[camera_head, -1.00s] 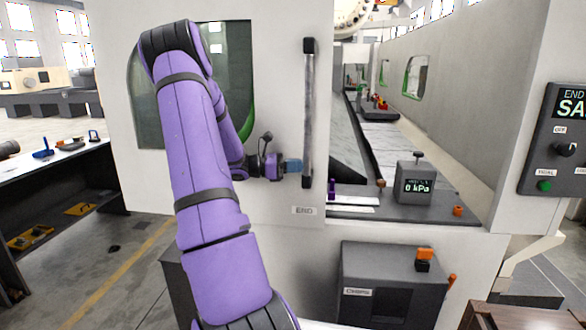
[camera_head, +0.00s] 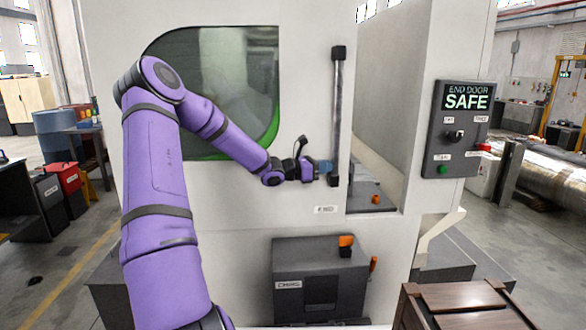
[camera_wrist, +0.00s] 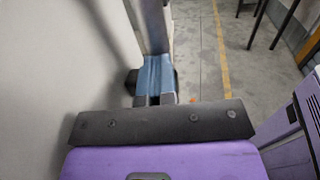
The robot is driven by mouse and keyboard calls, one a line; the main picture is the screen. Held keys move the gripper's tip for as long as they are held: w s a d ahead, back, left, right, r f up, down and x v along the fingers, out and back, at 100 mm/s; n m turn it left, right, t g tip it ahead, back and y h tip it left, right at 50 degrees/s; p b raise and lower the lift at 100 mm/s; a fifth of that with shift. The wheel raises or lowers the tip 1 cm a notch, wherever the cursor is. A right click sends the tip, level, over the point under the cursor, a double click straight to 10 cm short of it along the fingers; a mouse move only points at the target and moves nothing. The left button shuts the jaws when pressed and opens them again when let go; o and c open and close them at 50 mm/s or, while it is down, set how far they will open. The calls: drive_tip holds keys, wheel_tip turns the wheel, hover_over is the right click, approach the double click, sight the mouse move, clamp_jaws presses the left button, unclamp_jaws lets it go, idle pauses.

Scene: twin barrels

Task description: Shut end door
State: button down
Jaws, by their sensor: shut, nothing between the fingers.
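The end door (camera_head: 225,185) is a white sliding panel with a dark green-edged window and an "END" label. Its upright grey handle bar (camera_head: 337,115) has black end mounts. An opening (camera_head: 378,130) shows between the door's right edge and the machine's right frame. My gripper (camera_head: 328,167) is at the lower part of the handle, on its left side; its blue fingers are shut with nothing between them. In the wrist view the shut fingers (camera_wrist: 154,75) meet or nearly meet the handle bar (camera_wrist: 152,25); exact contact is unclear.
A control panel (camera_head: 460,130) reading "END DOOR SAFE" is on the right frame. A dark chips box (camera_head: 318,278) stands below the door. A brown wooden crate (camera_head: 455,304) is at the lower right. Dark benches stand at the left.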

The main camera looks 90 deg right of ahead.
drive_tip(key=a+x, duration=0.3)
drive_tip(key=x, duration=1.1)
drive_tip(key=s+a+x, duration=0.1)
drive_tip(key=a+x, duration=0.1)
drive_tip(key=x, duration=1.3)
drive_tip(key=shift+s+a, duration=0.3)
drive_tip(key=shift+a, duration=0.1)
